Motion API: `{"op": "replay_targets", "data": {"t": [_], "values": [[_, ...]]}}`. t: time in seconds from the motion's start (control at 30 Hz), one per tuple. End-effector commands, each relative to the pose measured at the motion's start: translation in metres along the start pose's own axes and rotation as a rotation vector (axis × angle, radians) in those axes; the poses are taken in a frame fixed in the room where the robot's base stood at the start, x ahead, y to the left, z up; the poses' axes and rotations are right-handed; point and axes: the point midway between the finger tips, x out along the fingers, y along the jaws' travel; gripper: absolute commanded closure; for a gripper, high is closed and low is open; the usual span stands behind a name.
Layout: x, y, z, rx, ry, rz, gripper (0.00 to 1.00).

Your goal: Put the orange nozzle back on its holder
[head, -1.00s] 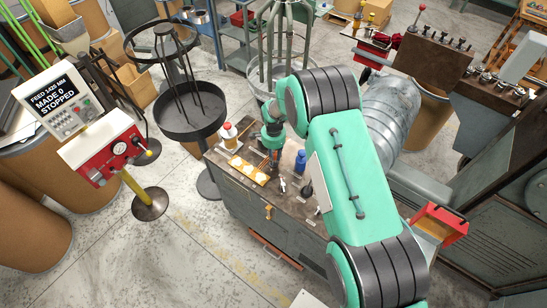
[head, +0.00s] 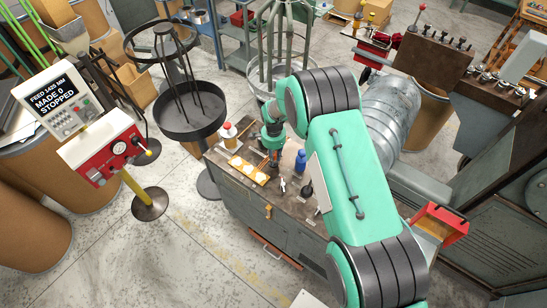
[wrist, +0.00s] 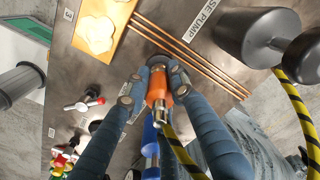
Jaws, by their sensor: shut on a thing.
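The orange nozzle (wrist: 158,84) is between the two blue-grey fingers of my gripper (wrist: 152,92) in the wrist view. The fingers are shut on it. In the head view my gripper (head: 273,157) is low over the dark bench top (head: 275,188), and the nozzle is too small there to make out well.
A grease pump (wrist: 250,38) lies to the right in the wrist view, with copper rods (wrist: 195,55) nearby. A blue bottle (head: 300,160) stands close right of my gripper in the head view.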

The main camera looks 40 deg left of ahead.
Motion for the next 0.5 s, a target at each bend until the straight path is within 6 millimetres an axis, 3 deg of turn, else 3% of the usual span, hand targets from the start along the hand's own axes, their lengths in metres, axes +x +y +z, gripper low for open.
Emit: {"op": "replay_targets", "data": {"t": [0.5], "values": [[0.0044,-0.0005,-0.0002,0.0,0.0,-0.001,1.0]]}}
